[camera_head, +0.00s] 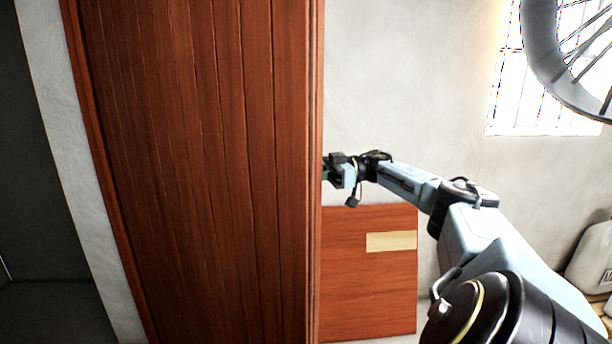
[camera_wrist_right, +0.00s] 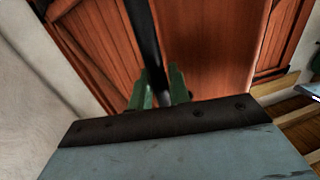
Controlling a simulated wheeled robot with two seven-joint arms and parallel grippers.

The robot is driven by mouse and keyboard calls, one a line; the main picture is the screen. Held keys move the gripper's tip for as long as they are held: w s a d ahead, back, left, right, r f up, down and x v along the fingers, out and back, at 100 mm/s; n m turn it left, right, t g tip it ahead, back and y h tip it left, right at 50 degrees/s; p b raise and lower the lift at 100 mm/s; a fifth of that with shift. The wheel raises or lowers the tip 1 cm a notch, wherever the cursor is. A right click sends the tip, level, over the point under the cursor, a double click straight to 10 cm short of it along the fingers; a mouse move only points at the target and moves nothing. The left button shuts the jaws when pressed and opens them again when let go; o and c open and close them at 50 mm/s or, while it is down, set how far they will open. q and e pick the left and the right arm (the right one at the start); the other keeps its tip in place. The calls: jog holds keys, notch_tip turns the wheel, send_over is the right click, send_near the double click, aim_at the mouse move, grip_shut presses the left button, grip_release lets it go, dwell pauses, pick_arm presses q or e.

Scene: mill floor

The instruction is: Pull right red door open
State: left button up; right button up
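A tall reddish-brown plank door (camera_head: 200,170) fills the left and middle of the head view. Its right edge stands just left of my right gripper (camera_head: 332,171), whose fingertips are partly hidden by that edge. In the right wrist view, the green fingers of my right gripper (camera_wrist_right: 160,92) lie on either side of a long black bar (camera_wrist_right: 146,40), which looks like a handle. The bar fills the narrow gap between them, and red wood panels (camera_wrist_right: 210,45) lie behind. My left gripper is out of view.
A lower red-brown panel (camera_head: 365,300) with a pale plate (camera_head: 391,241) stands against the white wall (camera_head: 410,80) below my right forearm. A large grey wheel-like ring (camera_head: 545,60) hangs by the window at upper right. A pale sack-like object (camera_head: 592,255) stands at far right.

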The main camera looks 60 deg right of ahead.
jog(key=o, duration=0.3)
jog(key=b+v, duration=0.2)
jog(key=v, duration=0.5)
jog(key=shift+s+d+b, duration=0.15)
jog(key=shift+b, duration=0.15)
dwell(0.4)
